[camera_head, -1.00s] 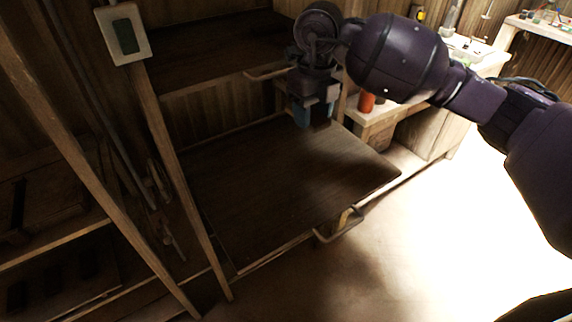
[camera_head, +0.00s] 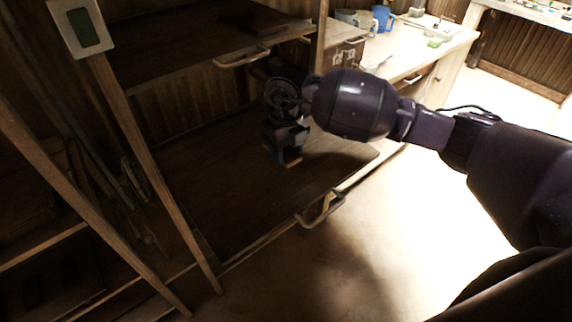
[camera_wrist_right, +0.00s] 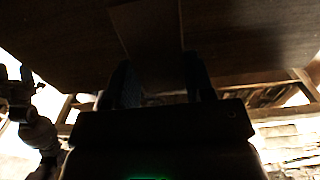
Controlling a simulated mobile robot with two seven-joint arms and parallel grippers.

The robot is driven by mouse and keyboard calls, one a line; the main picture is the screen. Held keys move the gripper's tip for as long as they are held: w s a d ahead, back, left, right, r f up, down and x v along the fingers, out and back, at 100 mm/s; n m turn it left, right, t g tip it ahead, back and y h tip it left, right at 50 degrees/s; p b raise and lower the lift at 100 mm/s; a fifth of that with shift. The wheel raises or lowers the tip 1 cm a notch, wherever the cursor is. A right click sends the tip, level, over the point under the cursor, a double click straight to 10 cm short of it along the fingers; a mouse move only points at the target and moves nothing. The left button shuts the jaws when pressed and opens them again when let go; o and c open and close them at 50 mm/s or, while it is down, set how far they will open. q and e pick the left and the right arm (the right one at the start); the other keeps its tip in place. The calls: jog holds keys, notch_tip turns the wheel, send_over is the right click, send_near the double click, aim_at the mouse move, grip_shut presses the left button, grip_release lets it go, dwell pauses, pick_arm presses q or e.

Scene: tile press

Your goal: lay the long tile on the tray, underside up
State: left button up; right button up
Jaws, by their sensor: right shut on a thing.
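My right gripper (camera_head: 284,160) reaches in from the right over the tray and points down. It is shut on the long tile; a small tan edge of the tile (camera_head: 293,163) shows at the fingertips in the head view. In the right wrist view the long tile (camera_wrist_right: 150,30) is a dim brown strip running up from between the two fingers (camera_wrist_right: 160,85). The tray (camera_head: 215,190) is a wide dark wooden board. Shadow hides whether the tile touches it, and which face is up. A dark gripper-like shape, probably my left gripper (camera_wrist_right: 18,95), shows at the wrist view's left edge.
A metal handle (camera_head: 320,209) sticks out from the tray's front edge. An upper shelf (camera_head: 180,50) with its own handle (camera_head: 243,58) hangs above the tray. A slanting wooden post (camera_head: 150,170) stands at the left. A cluttered bench (camera_head: 420,55) is at the back right. Most of the tray is bare.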

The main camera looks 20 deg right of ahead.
aim_at(286, 173)
notch_tip(286, 173, down, 5)
jog(key=shift+f, duration=0.35)
pick_arm(q)
jog(key=shift+s+f, duration=0.3)
jog(key=shift+f, duration=0.1)
pick_arm(e)
jog(key=shift+r, duration=0.1)
pick_arm(q)
jog(key=shift+s+f+b, duration=0.1)
jog(key=shift+f+b, duration=0.05)
jog(key=shift+b, duration=0.15)
pick_arm(e)
jog(key=shift+f, duration=0.3)
jog(key=o, duration=1)
pick_arm(q)
jog(key=shift+w, duration=0.25)
jog(key=shift+r, duration=0.2)
pick_arm(e)
jog(key=shift+r, duration=0.1)
